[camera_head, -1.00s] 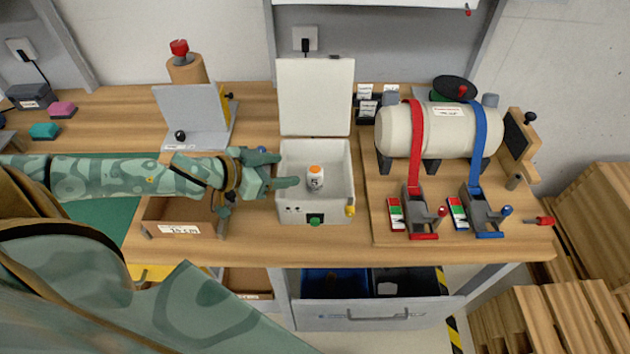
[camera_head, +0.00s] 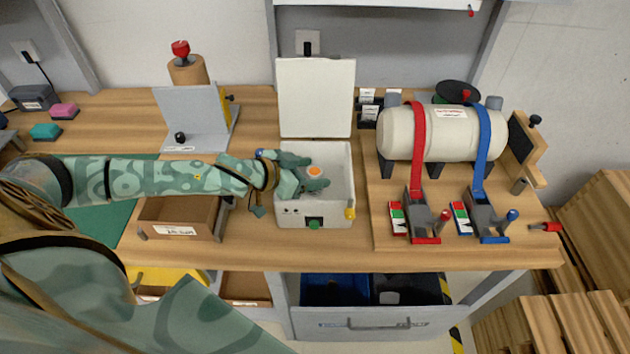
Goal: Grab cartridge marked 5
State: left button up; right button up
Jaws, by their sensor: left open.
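The cartridge (camera_head: 315,171) is a small white cylinder with an orange top. It stands upright inside an open white box (camera_head: 341,208) whose lid (camera_head: 316,98) is raised. The mark 5 on its side showed earlier and is now mostly hidden by a finger. My left gripper (camera_head: 313,177) reaches into the box from the left. Its two fingers are open, one behind and one in front of the cartridge. I cannot tell whether they touch it. My right gripper is not in view.
A cream tank (camera_head: 440,133) with red and blue straps stands on a wooden board at the right. A shallow brown tray (camera_head: 178,218) lies left of the box. A grey angled stand (camera_head: 193,120) is behind my left arm. An open drawer (camera_head: 372,316) sticks out below the table.

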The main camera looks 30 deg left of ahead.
pick_arm(q)
jog(key=c, duration=1.1)
jog(key=shift+r, duration=0.1)
